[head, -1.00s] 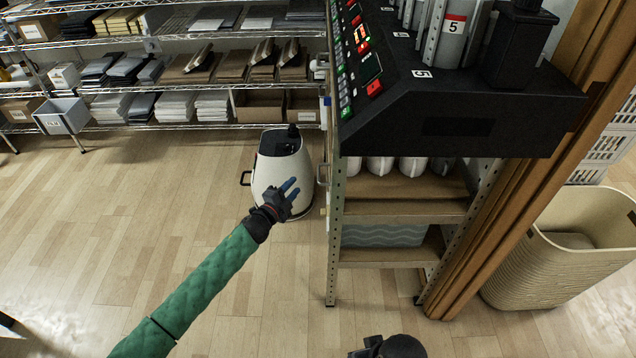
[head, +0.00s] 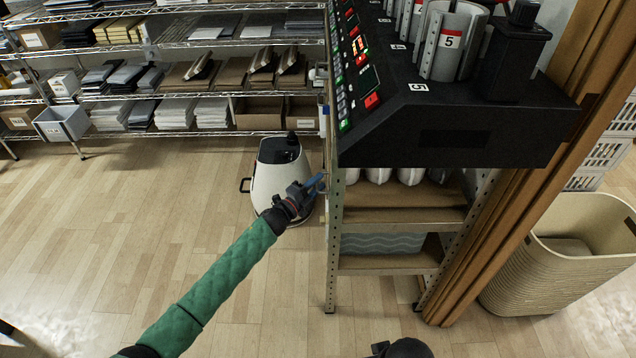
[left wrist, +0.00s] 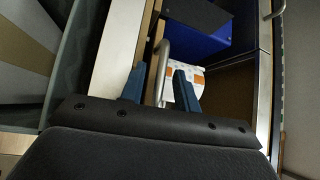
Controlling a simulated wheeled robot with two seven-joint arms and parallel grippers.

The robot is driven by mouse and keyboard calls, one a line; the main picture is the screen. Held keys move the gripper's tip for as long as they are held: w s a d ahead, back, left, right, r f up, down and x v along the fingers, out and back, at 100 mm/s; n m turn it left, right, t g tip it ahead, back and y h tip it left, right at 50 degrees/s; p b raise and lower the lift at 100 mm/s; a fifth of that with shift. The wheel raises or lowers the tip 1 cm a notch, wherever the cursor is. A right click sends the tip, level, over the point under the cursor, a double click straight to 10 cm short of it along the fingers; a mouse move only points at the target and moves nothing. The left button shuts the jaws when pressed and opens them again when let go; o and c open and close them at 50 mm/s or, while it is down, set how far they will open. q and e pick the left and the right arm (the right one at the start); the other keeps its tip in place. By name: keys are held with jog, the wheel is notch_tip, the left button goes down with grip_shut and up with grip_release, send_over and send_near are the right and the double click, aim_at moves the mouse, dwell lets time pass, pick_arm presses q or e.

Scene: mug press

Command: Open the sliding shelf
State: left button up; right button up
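The shelf unit (head: 390,216) stands under the black mug press (head: 450,130). My left gripper (head: 319,182) is at the unit's left side in the head view, its blue fingers close to the metal upright. In the left wrist view the left gripper (left wrist: 160,88) has its two blue fingers apart. A metal bar handle (left wrist: 163,62) runs between them, and I see no clear contact on either side. Inside the unit, a blue surface and a white-and-orange item (left wrist: 188,82) show behind the fingers. My right gripper cannot be made out.
A white rounded machine (head: 280,172) stands on the floor just behind my left gripper. Wire racks (head: 200,90) with stacked goods line the back. A beige basket (head: 560,270) stands at the right. The wooden floor at the left is clear.

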pick_arm(q)
jog(key=shift+w+d, duration=0.2)
pick_arm(e)
jog(key=shift+d+r, duration=0.1)
jog(key=shift+s, duration=0.1)
pick_arm(q)
grip_shut()
